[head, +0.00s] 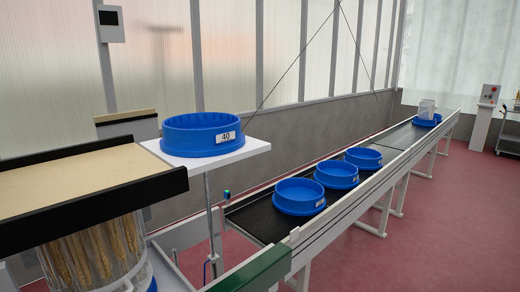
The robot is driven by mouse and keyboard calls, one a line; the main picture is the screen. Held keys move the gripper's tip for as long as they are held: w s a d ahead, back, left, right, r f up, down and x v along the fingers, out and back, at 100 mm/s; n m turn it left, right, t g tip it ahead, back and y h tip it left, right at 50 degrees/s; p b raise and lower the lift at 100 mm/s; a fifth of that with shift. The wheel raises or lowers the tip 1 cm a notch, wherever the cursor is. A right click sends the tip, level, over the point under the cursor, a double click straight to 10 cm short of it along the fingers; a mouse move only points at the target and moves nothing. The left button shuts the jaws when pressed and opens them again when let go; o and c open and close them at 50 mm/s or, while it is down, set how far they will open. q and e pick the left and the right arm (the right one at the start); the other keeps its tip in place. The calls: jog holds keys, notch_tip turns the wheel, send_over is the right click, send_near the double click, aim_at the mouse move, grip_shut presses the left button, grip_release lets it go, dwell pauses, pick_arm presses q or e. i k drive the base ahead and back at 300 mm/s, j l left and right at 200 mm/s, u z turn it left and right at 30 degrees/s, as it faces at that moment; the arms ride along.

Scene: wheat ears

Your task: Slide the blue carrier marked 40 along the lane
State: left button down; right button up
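The blue carrier marked 40 (190,143) is a round, shallow, open tub with a white label on its front right side. It sits upright on a white shelf (255,149) left of the picture's middle. A long conveyor lane (250,217) with a dark belt and pale side rails starts lower and to the right of the shelf and runs away to the back right. Three blue carriers (299,198) stand in a row on its near part. Neither of my grippers shows, and nothing touches the carrier marked 40.
A beige bench with black edge strips (90,178) adjoins the shelf on the left. Below it stands a clear container of wheat ears (95,252). Another blue carrier (427,122) holding a whitish vessel stands at the lane's far end. A green-topped edge (255,272) lies at the front.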

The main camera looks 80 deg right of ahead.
aim_at(196, 135)
jog(key=z, duration=2.25)
